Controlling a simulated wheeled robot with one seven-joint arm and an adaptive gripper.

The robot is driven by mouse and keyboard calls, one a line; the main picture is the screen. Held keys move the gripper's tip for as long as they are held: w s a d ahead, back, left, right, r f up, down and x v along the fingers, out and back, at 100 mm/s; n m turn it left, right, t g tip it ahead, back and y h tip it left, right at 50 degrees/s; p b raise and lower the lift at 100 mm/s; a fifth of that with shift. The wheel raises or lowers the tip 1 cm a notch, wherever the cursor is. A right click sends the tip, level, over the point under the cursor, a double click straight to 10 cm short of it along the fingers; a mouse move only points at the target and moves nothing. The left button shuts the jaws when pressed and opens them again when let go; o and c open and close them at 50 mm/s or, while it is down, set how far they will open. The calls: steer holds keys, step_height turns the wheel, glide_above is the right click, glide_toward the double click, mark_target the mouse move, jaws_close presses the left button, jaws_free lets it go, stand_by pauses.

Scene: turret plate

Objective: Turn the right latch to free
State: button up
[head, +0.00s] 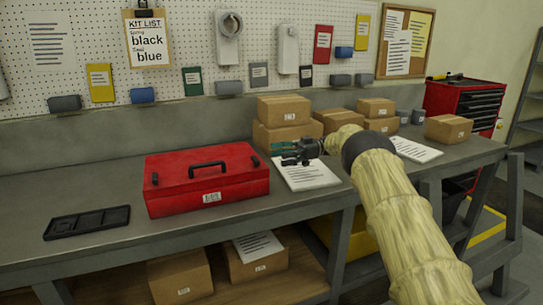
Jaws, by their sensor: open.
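A red toolbox (185,185) with a black handle (207,165) on its lid stands on the bench, and its lid looks closed. A small dark part, which looks like the right latch (255,161), sits near the right end of the lid. A similar dark part, which looks like the left latch (155,178), is near the left end. Both are too small to tell how they are turned. My gripper (284,153) is open and looks empty. It is just right of the toolbox, apart from the right latch, above a white sheet.
The white printed sheet (305,178) lies on the grey bench (105,222). A black tray (87,223) lies at the left. Cardboard boxes (283,110) stand behind my gripper, with a pegboard (190,50) behind them. The bench left of the toolbox is mostly clear.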

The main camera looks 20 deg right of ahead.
steer(key=shift+d, duration=1.75)
